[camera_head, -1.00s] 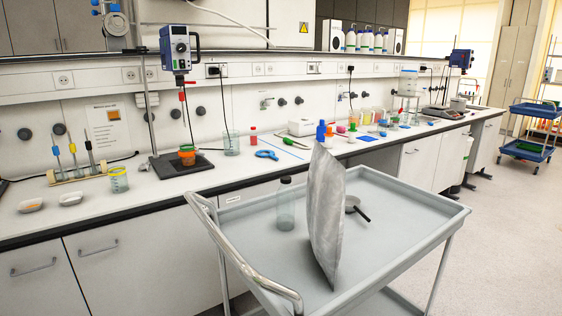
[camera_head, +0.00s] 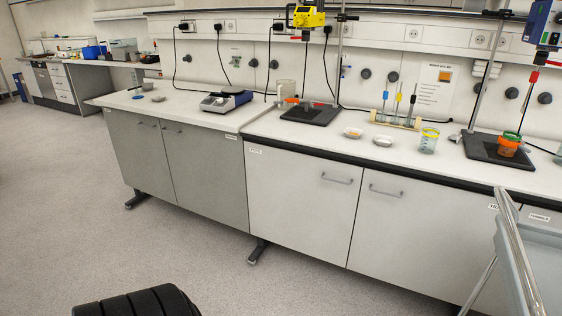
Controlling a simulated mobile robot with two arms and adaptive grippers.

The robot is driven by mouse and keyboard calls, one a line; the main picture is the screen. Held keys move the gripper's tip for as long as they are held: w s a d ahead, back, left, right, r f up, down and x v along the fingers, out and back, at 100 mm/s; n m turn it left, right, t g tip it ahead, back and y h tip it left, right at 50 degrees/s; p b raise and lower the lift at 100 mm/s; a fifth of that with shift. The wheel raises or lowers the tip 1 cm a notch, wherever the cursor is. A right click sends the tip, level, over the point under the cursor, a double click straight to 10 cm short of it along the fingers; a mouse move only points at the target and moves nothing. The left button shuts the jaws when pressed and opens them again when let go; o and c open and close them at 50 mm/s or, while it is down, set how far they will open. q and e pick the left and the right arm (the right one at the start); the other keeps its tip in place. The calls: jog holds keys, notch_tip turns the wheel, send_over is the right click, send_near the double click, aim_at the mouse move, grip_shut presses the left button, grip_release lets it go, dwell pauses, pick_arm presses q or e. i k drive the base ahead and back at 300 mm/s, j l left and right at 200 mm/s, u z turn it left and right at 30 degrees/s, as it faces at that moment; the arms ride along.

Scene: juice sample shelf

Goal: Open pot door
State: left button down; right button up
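Several shut cabinet doors are under the bench. The white cabinet in the middle has a left door (camera_head: 300,205) and a right door (camera_head: 405,240), each with a horizontal bar handle near its top. A small label (camera_head: 255,151), which seems to read POTS, is at the top left of the left door. The grey cabinet on the left has two more shut doors (camera_head: 140,150) (camera_head: 205,175). Neither of my grippers is in view. Only a black ribbed part, seemingly of my own arm, shows at the bottom left.
A grey trolley (camera_head: 535,262) with a metal handle stands at the right edge, near the cabinets. A support foot (camera_head: 258,250) stands below the cabinet. The floor (camera_head: 190,245) in front of the left doors is clear. Glassware and stands are on the bench top.

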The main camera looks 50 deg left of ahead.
aim_at(307, 204)
jog(key=u, duration=1.55)
jog(key=i, duration=0.15)
